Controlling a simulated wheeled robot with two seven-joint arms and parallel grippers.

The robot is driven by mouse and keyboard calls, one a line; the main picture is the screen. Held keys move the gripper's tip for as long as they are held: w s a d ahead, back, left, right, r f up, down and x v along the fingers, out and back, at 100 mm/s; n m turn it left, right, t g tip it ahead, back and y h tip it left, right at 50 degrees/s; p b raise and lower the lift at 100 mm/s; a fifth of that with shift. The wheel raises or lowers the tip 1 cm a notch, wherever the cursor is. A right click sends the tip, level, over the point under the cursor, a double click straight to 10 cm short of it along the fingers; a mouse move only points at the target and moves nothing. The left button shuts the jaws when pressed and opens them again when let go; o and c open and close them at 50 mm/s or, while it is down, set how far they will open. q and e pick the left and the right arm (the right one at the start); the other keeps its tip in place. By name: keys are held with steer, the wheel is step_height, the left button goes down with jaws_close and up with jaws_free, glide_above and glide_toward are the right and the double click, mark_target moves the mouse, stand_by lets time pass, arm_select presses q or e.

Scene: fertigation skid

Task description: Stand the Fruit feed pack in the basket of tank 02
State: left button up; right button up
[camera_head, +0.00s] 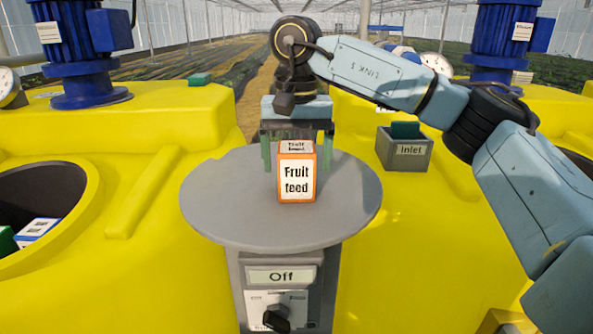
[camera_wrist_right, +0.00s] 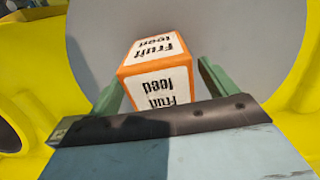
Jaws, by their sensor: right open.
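The Fruit feed pack (camera_head: 297,180) is an orange-edged box with white labels, upright on the round grey table (camera_head: 225,205). It also shows in the right wrist view (camera_wrist_right: 158,75). My right gripper (camera_head: 297,150) points down at the pack from behind. Its green fingers stand on either side of the pack, open, with a visible gap at least on the right in the wrist view (camera_wrist_right: 162,88). My left gripper is not in view. No tank 02 label shows, and I cannot make out its basket.
Yellow tanks flank the table; the left one has a round dark opening (camera_head: 40,190) with a blue-and-white pack (camera_head: 38,231) and something green inside. A grey Inlet box (camera_head: 405,150) holds a green item on the right tank. An Off panel (camera_head: 280,276) with a knob is below the table.

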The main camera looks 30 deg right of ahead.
steer(key=shift+f, duration=0.1)
steer(key=shift+c, duration=0.4)
steer(key=c, duration=1.4)
